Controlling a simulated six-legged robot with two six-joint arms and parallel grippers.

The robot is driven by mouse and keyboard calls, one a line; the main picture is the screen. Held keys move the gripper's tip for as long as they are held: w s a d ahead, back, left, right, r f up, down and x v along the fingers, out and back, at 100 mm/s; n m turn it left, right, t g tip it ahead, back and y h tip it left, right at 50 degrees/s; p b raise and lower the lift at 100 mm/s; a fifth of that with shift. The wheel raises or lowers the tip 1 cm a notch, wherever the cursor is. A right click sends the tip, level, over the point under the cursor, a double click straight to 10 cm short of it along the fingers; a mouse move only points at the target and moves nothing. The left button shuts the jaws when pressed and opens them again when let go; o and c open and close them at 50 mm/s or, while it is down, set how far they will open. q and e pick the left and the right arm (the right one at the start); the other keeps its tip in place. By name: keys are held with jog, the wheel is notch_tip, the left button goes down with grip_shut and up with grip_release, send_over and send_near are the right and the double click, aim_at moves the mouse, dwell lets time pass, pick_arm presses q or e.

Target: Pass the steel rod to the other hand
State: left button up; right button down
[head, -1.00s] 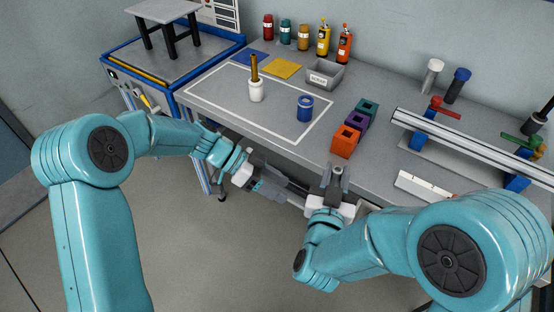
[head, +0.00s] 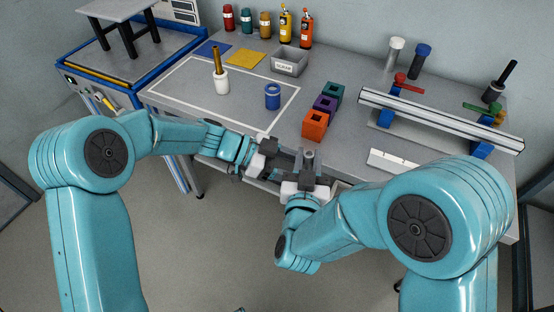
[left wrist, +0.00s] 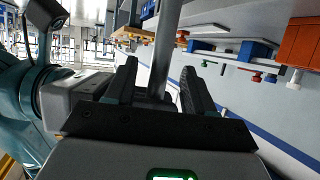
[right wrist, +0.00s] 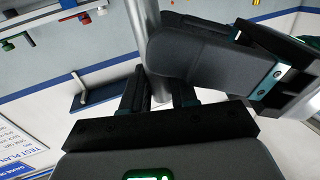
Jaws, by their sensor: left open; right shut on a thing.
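The steel rod (head: 309,154) shows in the head view only as a small grey round end. My right gripper (head: 307,170) holds it in front of the bench edge. In the right wrist view the grey rod (right wrist: 144,22) runs up from the shut right fingers (right wrist: 158,92), and the dark left gripper finger lies across beside it. My left gripper (head: 287,160) has come in from the left, close against the right one. In the left wrist view the rod (left wrist: 166,45) stands between its open fingers (left wrist: 160,85). Contact with them cannot be told.
The bench (head: 350,145) lies just beyond the grippers. On it are an orange block (head: 315,125), a blue ring-like part (head: 272,97), a white holder (head: 222,82), a grey bin (head: 290,63) and a long rail (head: 440,118). Open floor lies in front.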

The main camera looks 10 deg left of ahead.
pick_arm(q)
jog(key=shift+d+f, duration=0.2)
jog(key=shift+d, duration=0.15)
grip_shut()
pick_arm(e)
jog(key=c, duration=0.8)
grip_release()
